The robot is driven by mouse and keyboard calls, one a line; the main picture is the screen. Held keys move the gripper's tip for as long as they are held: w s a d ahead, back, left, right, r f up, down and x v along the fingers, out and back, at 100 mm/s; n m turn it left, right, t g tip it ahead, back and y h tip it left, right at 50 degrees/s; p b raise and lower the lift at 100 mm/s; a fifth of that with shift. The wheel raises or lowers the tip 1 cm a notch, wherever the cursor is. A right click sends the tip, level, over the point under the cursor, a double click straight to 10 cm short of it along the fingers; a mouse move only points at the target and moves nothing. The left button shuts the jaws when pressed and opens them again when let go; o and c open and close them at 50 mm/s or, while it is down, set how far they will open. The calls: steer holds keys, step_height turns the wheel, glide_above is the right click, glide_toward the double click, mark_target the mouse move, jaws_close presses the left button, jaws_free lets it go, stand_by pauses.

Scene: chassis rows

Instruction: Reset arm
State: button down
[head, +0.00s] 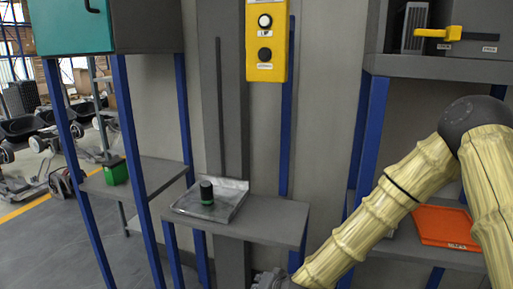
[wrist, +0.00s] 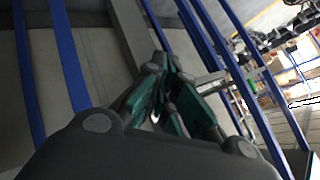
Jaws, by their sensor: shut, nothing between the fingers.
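My arm, with tan ribbed covers and a dark joint, enters the head view from the right and reaches down to the bottom edge. Only a grey part of the wrist shows there, and the fingers are out of that view. In the wrist view my gripper (wrist: 168,72) has dark and teal fingers drawn together, with nothing held between them. It points toward grey wall panels and blue posts and touches nothing that I can see.
A grey shelf (head: 262,222) holds a clear tray (head: 228,203) with a black and green cylinder (head: 206,192). A yellow button box (head: 267,42) hangs above. A green box (head: 115,171) sits on the left shelf. An orange tray (head: 445,226) lies at right. Blue posts stand between.

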steer(key=s+d+f+n+g+h, duration=0.15)
steer(key=s+d+f, duration=0.25)
steer(key=s+f, duration=0.4)
steer(key=s+d+f+m+g+h, duration=0.1)
steer(key=s+d+f+g, duration=0.25)
steer(key=s+f, duration=0.55)
steer(key=s+d+f+n+g+h, duration=0.1)
steer(key=s+d+f, duration=0.3)
steer(key=s+d, duration=0.3)
steer(key=s+d+f+n+g+h, duration=0.1)
steer(key=s+d, duration=0.6)
steer(key=s, duration=0.7)
step_height(320, 180, down, 3)
steer(key=shift+s+d+r+g+h, duration=0.15)
steer(key=shift+s+g+h, duration=0.15)
steer(key=shift+g, duration=0.4)
